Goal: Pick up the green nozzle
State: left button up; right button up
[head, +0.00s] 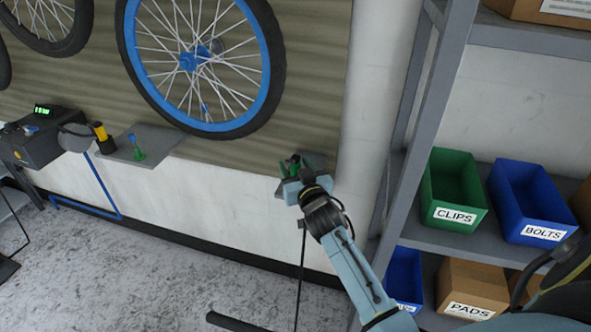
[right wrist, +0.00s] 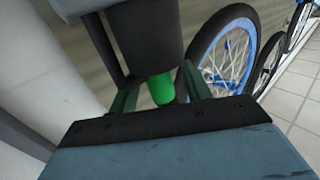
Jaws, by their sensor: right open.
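My right gripper (head: 291,167) is over the small grey shelf (head: 318,160) at the right end of the wall panel. In the right wrist view its two dark green fingers (right wrist: 160,92) are spread apart. A bright green piece (right wrist: 161,89), seemingly the green nozzle, lies between them, below a wide dark cylinder (right wrist: 143,40). I cannot tell whether a finger touches it. In the head view the gripper mostly hides what is there. My left gripper is not in view.
A yellow-and-black item (head: 104,138) stands on the left shelf, beside a dark box (head: 40,140) with a green display. A blue-rimmed wheel (head: 270,75) hangs just above. A metal rack (head: 412,130) with a green clips bin (head: 455,215) stands close on the right.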

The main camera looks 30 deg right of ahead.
aim_at(296, 159)
jog(key=c, duration=1)
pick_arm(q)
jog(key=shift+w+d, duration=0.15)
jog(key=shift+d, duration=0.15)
pick_arm(e)
notch_tip(296, 159, up, 9)
jog(key=p, duration=0.2)
jog(key=shift+r+p, duration=0.1)
jog(key=shift+p, duration=0.3)
jog(key=shift+s+r, duration=0.25)
jog(key=shift+r, duration=0.05)
pick_arm(q)
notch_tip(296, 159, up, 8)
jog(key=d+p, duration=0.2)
jog(key=p, duration=0.3)
pick_arm(e)
jog(key=shift+v, duration=5.75)
